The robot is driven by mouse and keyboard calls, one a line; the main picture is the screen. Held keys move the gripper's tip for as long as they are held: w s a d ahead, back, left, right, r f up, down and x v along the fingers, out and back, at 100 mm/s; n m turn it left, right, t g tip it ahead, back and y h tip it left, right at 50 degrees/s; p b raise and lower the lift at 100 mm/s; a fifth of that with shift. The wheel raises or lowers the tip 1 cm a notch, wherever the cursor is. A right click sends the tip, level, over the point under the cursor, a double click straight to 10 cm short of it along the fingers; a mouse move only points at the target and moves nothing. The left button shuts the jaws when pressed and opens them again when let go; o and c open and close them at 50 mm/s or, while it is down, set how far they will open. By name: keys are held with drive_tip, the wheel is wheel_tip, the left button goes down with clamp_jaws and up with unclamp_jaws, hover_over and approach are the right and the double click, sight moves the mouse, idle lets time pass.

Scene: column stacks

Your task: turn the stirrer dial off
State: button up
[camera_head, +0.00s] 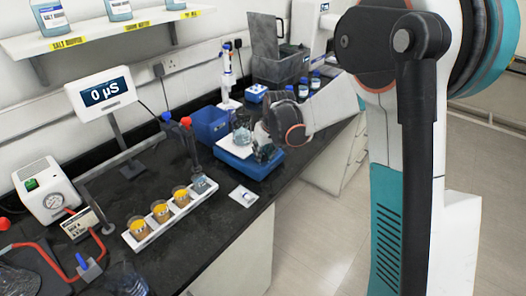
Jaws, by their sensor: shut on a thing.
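The stirrer (238,163) is a low blue box with a light top plate, on the black bench right of centre. A clear glass beaker (241,136) stands on its top. My arm reaches in from the right, and my gripper (265,153) is at the stirrer's right side, low and close against it. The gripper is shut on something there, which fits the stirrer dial. The dial itself is hidden behind the fingers, so its setting cannot be read.
A white rack (150,240) with several orange-filled cups stands left of the stirrer. A small white card (243,196) lies in front of it. A blue bin (210,125), a white stand (229,80) and blue-capped bottles (303,88) stand behind. A display reads 0 µS (104,92).

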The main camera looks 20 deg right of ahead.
drive_tip(key=n+y, duration=0.1)
drive_tip(key=n, duration=0.1)
drive_tip(key=n+g, duration=0.1)
drive_tip(key=n, duration=0.2)
drive_tip(key=shift+d+y, duration=0.15)
drive_tip(key=shift+y, duration=0.25)
idle(0.3)
drive_tip(key=o, duration=0.7)
drive_tip(key=shift+o, duration=0.2)
drive_tip(key=v, duration=1.2)
